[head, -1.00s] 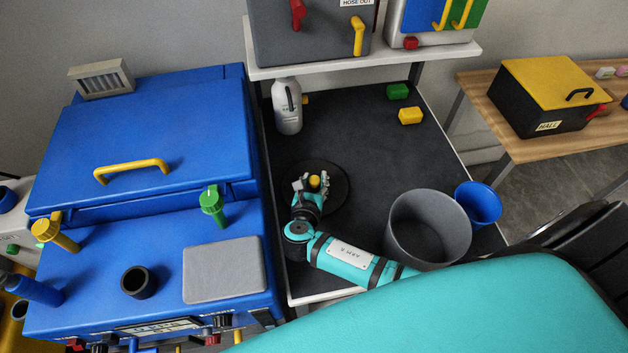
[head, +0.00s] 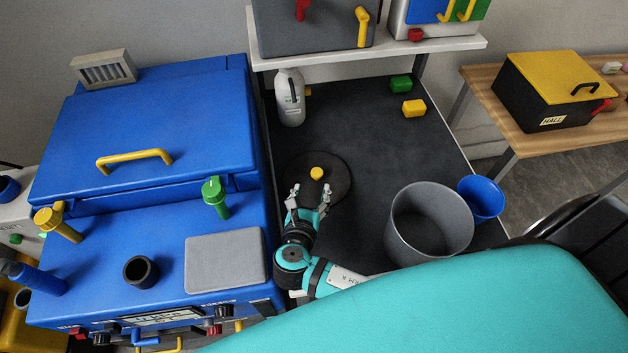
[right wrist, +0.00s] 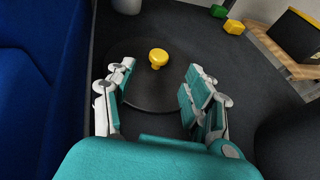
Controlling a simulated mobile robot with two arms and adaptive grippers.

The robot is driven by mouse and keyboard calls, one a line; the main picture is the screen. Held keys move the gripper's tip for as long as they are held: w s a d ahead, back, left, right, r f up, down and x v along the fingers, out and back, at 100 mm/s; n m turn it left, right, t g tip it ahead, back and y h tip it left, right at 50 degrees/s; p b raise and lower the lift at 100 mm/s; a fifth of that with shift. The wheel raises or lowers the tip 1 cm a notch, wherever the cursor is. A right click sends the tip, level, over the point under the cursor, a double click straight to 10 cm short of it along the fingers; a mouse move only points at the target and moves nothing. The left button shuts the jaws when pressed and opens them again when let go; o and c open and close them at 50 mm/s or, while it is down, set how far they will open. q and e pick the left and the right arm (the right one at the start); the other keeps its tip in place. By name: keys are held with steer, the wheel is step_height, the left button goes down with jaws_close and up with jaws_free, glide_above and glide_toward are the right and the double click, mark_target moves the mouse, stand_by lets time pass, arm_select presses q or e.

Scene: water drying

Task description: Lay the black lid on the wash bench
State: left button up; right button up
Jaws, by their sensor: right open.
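The black lid (head: 334,187) is a flat round disc with a yellow knob (head: 317,173) at its middle. It lies flat on the dark top of the wash bench (head: 375,150), near the bench's left edge. My right gripper (head: 308,190) is open and empty at the near side of the lid, apart from the knob. In the right wrist view the lid (right wrist: 150,92) and its knob (right wrist: 158,58) lie ahead, beyond the spread fingers (right wrist: 155,90). My left gripper is not in view.
A grey bucket (head: 431,218) and a blue cup (head: 482,198) stand at the bench's right. A grey-white bottle (head: 290,97) stands behind the lid. Green (head: 401,83) and yellow (head: 414,108) blocks lie far back. A blue machine (head: 150,140) borders the left. The bench's middle is clear.

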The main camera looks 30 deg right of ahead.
steer(key=shift+v, duration=1.5)
